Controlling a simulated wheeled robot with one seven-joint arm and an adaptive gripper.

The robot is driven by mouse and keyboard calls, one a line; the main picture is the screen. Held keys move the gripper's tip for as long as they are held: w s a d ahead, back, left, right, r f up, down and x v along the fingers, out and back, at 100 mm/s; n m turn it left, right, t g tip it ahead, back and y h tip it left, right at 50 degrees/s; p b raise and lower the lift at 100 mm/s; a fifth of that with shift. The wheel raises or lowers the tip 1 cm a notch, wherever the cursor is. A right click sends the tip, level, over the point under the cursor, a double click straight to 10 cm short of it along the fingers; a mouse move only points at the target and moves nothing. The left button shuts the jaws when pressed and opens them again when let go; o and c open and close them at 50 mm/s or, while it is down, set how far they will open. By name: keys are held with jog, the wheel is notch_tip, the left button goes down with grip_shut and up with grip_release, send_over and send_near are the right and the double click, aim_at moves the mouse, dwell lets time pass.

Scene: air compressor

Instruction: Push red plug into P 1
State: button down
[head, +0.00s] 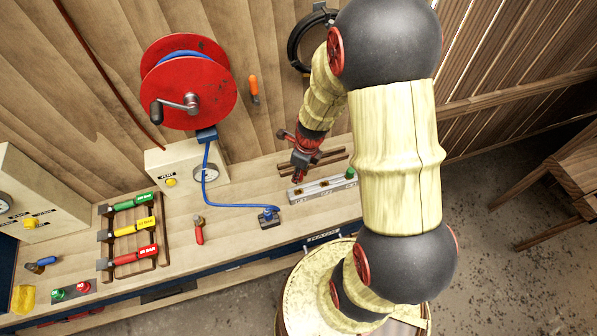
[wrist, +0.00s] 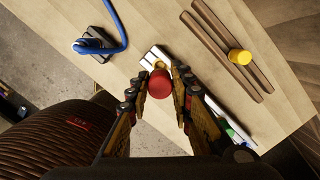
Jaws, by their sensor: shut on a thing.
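My gripper (head: 303,163) is over the left end of a pale block with sockets (head: 322,188) on the bench. In the wrist view its fingers (wrist: 162,80) stand on both sides of the red plug (wrist: 160,86), shut on it. The round red top faces the wrist camera. The red plug also shows below the gripper in the head view (head: 297,178). The block shows behind it in the wrist view (wrist: 150,62). I cannot tell whether the plug is in a socket or just above it. The block's labels are too small to read surely, so P 1 is not certain.
A green plug (head: 349,174) stands at the block's right end. A yellow plug (wrist: 240,57) sits on two wooden rails (wrist: 218,40) behind. A blue hose (head: 235,206) runs from the red reel (head: 188,80) to a dark fitting (head: 268,218) left of the block.

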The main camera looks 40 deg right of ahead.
aim_at(299, 182)
jog(key=shift+f+b, duration=1.75)
jog(key=shift+f, duration=1.15)
jog(key=shift+p, duration=0.85)
jog(key=shift+f+b, duration=0.95)
jog(key=shift+f, duration=0.6)
jog(key=c, duration=1.5)
grip_release()
jog(key=shift+r, duration=0.1)
jog(key=r, duration=0.4)
jog(key=s+r, duration=0.1)
jog(key=r, duration=0.2)
jog(key=d+r, duration=0.1)
jog(key=r, duration=0.3)
jog(key=shift+s+r, duration=0.25)
jog(key=shift+r, duration=0.1)
